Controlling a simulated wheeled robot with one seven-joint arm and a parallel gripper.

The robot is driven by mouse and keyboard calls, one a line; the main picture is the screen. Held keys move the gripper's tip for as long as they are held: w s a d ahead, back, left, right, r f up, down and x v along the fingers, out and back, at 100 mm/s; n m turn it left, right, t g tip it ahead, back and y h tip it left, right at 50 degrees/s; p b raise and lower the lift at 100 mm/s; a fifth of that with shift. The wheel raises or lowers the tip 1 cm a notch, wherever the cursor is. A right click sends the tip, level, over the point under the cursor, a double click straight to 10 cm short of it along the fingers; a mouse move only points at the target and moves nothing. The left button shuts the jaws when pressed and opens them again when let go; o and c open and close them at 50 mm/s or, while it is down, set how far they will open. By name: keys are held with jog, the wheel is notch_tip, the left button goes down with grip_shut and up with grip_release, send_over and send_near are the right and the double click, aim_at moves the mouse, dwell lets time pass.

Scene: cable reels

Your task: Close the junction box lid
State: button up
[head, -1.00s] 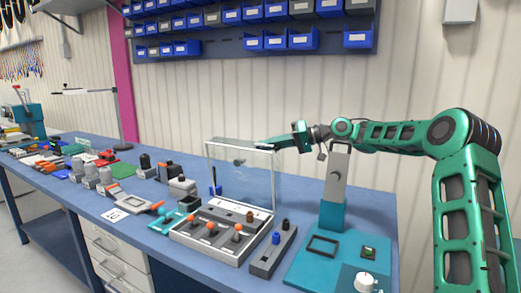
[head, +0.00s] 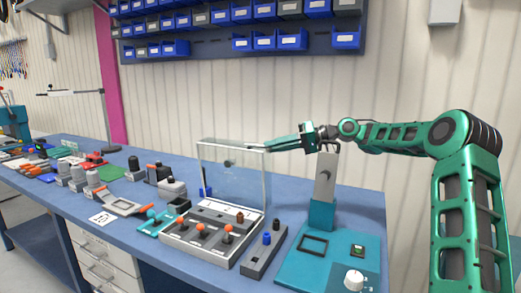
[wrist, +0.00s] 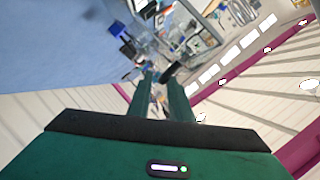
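The junction box (head: 200,243) is a light grey box on the blue bench, with orange-knobbed levers inside. Its clear lid (head: 232,178) stands upright at the back edge, so the box is open. My gripper (head: 250,149) is at the upper right of the lid, its fingers pointing left near the lid's top edge. I cannot tell whether they touch it. In the wrist view the two fingers (wrist: 159,76) are apart with nothing visibly held between them.
A grey block with a blue and a dark knob (head: 265,252) sits right of the box. Further right is a teal base plate (head: 320,268) with a grey post (head: 325,178). Tools and parts (head: 125,205) crowd the bench to the left. Blue bins (head: 265,41) hang above.

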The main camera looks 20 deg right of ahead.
jog(key=s+d, duration=0.2)
jog(key=d, duration=0.5)
jog(key=shift+s, duration=0.4)
jog(key=shift+a, duration=0.1)
